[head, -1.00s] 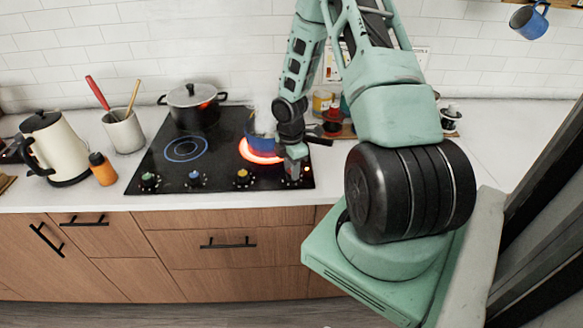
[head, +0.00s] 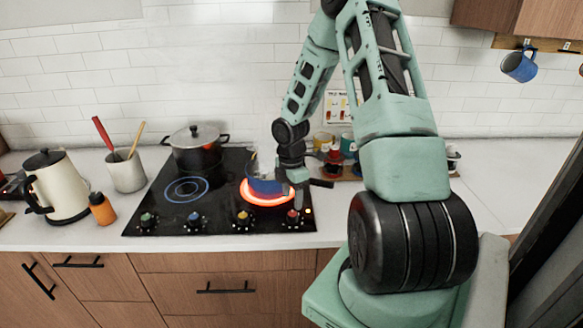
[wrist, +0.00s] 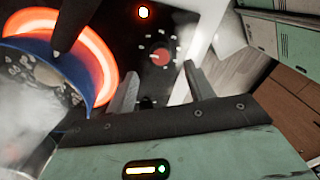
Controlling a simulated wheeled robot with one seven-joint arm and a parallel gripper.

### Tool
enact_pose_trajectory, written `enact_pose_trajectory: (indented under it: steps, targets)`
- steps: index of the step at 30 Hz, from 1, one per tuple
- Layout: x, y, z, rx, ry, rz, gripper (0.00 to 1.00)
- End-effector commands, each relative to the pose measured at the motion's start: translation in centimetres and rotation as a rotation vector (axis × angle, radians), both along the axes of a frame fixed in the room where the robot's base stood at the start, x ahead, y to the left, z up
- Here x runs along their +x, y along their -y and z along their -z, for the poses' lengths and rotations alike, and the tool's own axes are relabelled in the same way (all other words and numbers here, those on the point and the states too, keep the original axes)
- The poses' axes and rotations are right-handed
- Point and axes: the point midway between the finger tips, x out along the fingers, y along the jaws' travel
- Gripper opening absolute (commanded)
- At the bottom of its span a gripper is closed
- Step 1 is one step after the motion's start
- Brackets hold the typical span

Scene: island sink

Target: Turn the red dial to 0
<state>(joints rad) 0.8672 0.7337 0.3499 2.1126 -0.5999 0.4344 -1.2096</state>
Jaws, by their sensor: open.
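The red dial (head: 293,216) is at the front right of the black cooktop (head: 225,172). In the wrist view the red dial (wrist: 161,57) has white marks around it; I cannot read its setting. My gripper (head: 299,190) is just above and behind the dial. In the wrist view my gripper (wrist: 160,73) is open, its two fingers apart with the dial showing beyond the gap between them. The burner (head: 268,202) behind the dial glows orange-red. Steam shows in the wrist view.
Green, blue and yellow dials (head: 195,220) line the cooktop front to the left. A lidded pot (head: 196,150) stands at the back left. A kettle (head: 58,185), orange bottle (head: 101,209) and utensil crock (head: 126,172) stand left.

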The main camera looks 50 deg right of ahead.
Motion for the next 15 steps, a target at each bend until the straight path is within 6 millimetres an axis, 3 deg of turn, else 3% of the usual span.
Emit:
enact_pose_trajectory:
  steps: [9, 15]
  targets:
    - [0.3, 0.3, -7.5, -0.005, 0.003, 0.002, 0.53]
    - [0.4, 0.3, -10.4, -0.003, 0.002, 0.002, 0.53]
